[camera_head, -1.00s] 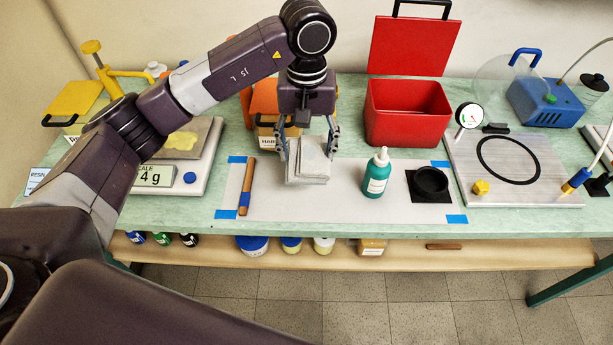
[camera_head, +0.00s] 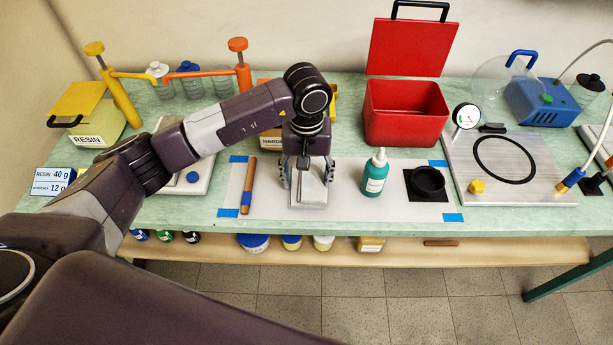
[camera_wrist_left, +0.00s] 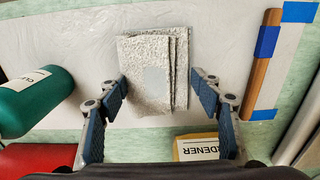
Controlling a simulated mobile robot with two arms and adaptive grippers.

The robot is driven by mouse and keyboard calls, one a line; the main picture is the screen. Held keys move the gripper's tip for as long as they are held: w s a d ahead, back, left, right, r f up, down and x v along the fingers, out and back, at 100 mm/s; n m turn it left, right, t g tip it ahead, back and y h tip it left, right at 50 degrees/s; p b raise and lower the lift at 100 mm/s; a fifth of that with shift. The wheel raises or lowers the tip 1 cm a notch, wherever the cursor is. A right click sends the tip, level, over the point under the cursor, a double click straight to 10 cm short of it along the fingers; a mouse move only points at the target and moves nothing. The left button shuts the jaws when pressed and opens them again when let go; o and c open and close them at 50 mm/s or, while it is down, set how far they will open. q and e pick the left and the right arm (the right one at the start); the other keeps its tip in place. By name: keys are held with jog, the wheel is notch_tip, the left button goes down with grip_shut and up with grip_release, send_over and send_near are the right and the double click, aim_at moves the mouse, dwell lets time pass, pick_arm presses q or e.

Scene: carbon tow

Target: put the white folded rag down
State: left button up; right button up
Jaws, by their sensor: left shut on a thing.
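The white folded rag (camera_head: 308,190) is a greyish-white layered pad between the fingers of my left gripper (camera_head: 308,178). In the left wrist view the rag (camera_wrist_left: 152,72) lies flat, its fold layers showing along the right edge. The fingertips of my left gripper (camera_wrist_left: 159,86) sit at its two sides, shut on it. The rag is at or just above the white sheet (camera_head: 270,208) taped to the bench; I cannot tell whether it touches. My gripper hides the rag's far part in the head view. My right gripper is not in view.
A wooden-handled tool (camera_head: 248,185) lies left of the rag. A teal bottle (camera_head: 375,175) and a black round dish (camera_head: 427,183) stand to its right. An open red box (camera_head: 405,112) and the hardener box (camera_head: 271,142) are behind. Bare sheet lies between rag and bottle.

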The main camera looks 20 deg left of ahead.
aim_at(306, 181)
pick_arm(q)
jog(key=shift+f, duration=0.15)
jog(key=o, duration=1)
jog(key=shift+r, duration=0.3)
jog(key=shift+r+b, duration=1.55)
jog(key=shift+r, duration=4.35)
